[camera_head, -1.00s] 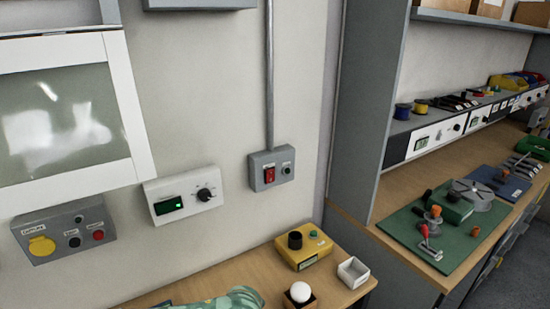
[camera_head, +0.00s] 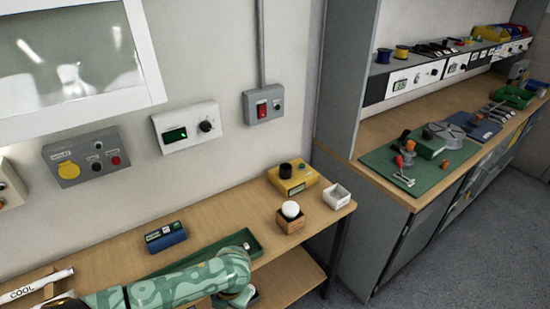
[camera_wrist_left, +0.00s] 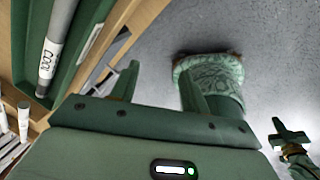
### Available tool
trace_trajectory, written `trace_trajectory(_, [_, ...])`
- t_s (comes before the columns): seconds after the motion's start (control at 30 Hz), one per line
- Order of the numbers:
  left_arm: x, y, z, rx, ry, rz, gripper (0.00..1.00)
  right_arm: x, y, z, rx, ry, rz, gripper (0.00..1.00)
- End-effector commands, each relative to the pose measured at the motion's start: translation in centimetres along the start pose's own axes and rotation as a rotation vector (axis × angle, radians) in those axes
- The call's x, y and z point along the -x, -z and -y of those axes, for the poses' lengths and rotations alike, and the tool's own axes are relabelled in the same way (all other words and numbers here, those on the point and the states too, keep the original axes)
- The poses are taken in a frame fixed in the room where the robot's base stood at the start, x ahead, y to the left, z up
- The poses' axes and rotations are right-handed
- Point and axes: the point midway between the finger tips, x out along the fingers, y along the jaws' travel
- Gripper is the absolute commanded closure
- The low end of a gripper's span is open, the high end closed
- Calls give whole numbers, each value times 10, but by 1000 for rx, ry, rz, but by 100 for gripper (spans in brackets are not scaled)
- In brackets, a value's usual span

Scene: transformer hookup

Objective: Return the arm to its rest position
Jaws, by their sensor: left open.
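My left arm, in a green leaf-like pattern, lies across the bottom of the head view; its gripper cannot be made out there. In the left wrist view my left gripper (camera_wrist_left: 158,90) is open, its two green fingers well apart with nothing between them. Grey floor and a patterned part of my own body show beyond the fingers. A green part at the right edge of the wrist view looks like my right gripper (camera_wrist_left: 291,138); whether it is open is unclear.
A bench (camera_head: 110,257) holds a blue meter (camera_head: 165,236), a green tray (camera_head: 195,258), a yellow box (camera_head: 293,179), a white ball on a wooden block (camera_head: 290,218) and a white open box (camera_head: 337,196). A grey tube labelled COOL (camera_wrist_left: 51,55) is left of my gripper.

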Motion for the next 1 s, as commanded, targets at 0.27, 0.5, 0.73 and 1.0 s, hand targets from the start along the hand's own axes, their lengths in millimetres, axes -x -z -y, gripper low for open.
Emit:
trace_trajectory(0.27, [-75, 18, 31, 753, 182, -1, 54, -8, -4, 1, 0, 2, 6, 100])
trace_trajectory(0.5, [-193, 107, 52, 1796, 291, -114, 54, -18, -10, 3, 0, 4, 15, 100])
trace_trajectory(0.73, [-280, 282, 80, 2726, 221, -238, 54, -27, -11, 3, 0, 5, 18, 100])
trace_trajectory(1.0, [-295, 402, 106, -3064, -120, 279, 54, -30, -12, 4, 0, 5, 18, 100])
